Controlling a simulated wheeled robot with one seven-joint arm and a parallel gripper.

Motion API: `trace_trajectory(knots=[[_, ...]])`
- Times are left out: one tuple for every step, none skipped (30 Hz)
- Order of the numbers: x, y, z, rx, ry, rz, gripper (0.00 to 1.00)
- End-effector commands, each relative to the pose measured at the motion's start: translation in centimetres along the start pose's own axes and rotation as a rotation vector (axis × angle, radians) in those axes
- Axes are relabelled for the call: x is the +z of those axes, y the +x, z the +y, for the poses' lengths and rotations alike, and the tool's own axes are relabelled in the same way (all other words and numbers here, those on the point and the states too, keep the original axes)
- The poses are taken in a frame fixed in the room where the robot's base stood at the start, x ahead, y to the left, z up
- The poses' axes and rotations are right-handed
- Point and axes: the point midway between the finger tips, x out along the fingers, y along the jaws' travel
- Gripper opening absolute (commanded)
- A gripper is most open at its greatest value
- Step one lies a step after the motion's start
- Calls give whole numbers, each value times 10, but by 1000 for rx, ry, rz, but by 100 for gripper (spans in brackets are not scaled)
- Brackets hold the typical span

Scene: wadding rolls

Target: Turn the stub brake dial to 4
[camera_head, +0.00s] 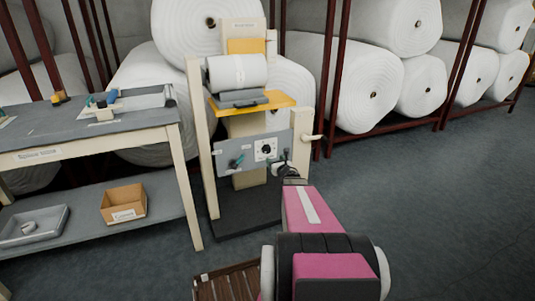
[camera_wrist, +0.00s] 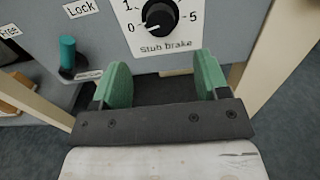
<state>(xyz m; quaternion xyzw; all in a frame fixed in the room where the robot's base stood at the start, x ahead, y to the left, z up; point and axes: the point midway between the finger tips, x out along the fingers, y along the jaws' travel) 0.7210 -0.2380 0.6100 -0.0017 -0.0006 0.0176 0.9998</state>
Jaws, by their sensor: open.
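The stub brake dial (camera_wrist: 160,17) is a black round knob on a white plate marked with 0, 1 and 5 and the words "Stub brake". Its light pointer is toward the lower left, near 0. The top of the plate is cut off in the wrist view. The dial (camera_head: 266,149) also shows small on the grey panel of the machine in the head view. My gripper (camera_wrist: 160,78) is open and empty, its two green pads apart, just below the dial and not touching it. In the head view my gripper (camera_head: 284,170) is near the panel's lower right.
A teal-handled lever (camera_wrist: 68,52) stands left of the dial, under a "Lock" label (camera_wrist: 80,9). A cream post (camera_head: 302,158) flanks the panel on the right. A workbench (camera_head: 90,138) stands at left, with a cardboard box (camera_head: 124,203) on its lower shelf. The floor at right is clear.

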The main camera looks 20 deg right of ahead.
Motion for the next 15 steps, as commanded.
trace_trajectory(knots=[[-1, 9, -1, 0, 0, 0, 68], [-1, 13, -1, 0, 1, 0, 68], [-1, 19, 0, 1, 1, 0, 68], [-1, 24, 0, 1, 1, 0, 68], [-2, 29, 0, 1, 1, 0, 68], [-2, 36, 0, 1, 2, 0, 68], [-2, 42, 0, 1, 2, 0, 68], [-2, 48, -1, 1, 2, 0, 68], [-2, 55, -1, 0, 2, 1, 68], [-2, 61, -1, 0, 2, 0, 68], [-1, 66, -1, 0, 2, 0, 68], [-1, 73, -1, 0, 2, 0, 68], [-1, 77, -1, 1, 2, 0, 68], [-1, 81, 0, 1, 2, 0, 68], [-1, 86, 0, 0, 3, 0, 68]])
